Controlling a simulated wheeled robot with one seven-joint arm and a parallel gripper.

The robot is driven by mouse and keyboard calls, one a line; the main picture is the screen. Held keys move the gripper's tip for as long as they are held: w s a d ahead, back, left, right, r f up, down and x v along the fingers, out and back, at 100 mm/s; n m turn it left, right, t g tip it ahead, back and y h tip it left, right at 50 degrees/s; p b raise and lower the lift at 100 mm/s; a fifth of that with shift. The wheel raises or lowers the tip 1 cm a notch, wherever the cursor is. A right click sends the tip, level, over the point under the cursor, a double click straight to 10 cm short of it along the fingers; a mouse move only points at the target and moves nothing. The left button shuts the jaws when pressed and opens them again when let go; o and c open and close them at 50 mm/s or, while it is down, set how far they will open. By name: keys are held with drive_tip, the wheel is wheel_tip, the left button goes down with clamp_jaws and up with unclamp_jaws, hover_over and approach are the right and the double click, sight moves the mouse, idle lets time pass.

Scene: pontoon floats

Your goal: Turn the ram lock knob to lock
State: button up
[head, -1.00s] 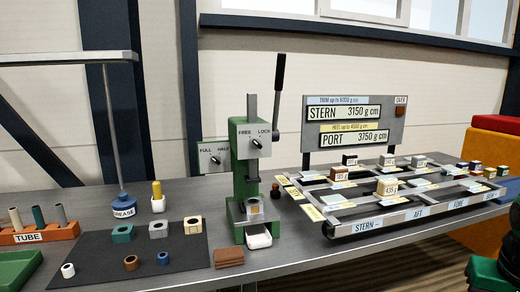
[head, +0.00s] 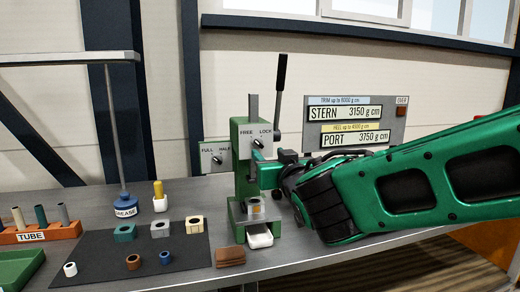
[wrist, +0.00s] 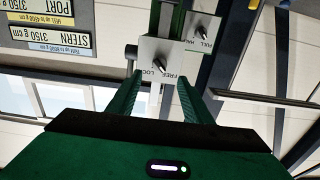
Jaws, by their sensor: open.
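The ram lock knob (head: 258,143) is a small dark knob on a pale plate (head: 247,133) marked FREE on the left and LOCK on the right, on the green press (head: 240,190). Its pointer seems to slant toward FREE, but it is small. My gripper (head: 262,166) is at the press, just below the knob in the head view; its fingertips are partly hard to make out. In the wrist view, which is upside down, the open fingers (wrist: 159,78) stand on either side of the knob (wrist: 160,68), with gaps and no visible contact.
A second knob (head: 216,160) marked FULL and HALF is on a plate left of the press. A black lever (head: 281,80) rises behind. My arm covers most of the float rack; its readout board (head: 345,110) stands behind. A dark mat (head: 100,255) with rings and blocks lies left.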

sight(259, 146)
drive_tip(key=x, duration=1)
drive_tip(key=shift+w+f, duration=0.1)
drive_tip(key=shift+w, duration=0.15)
drive_tip(key=c, duration=1.1)
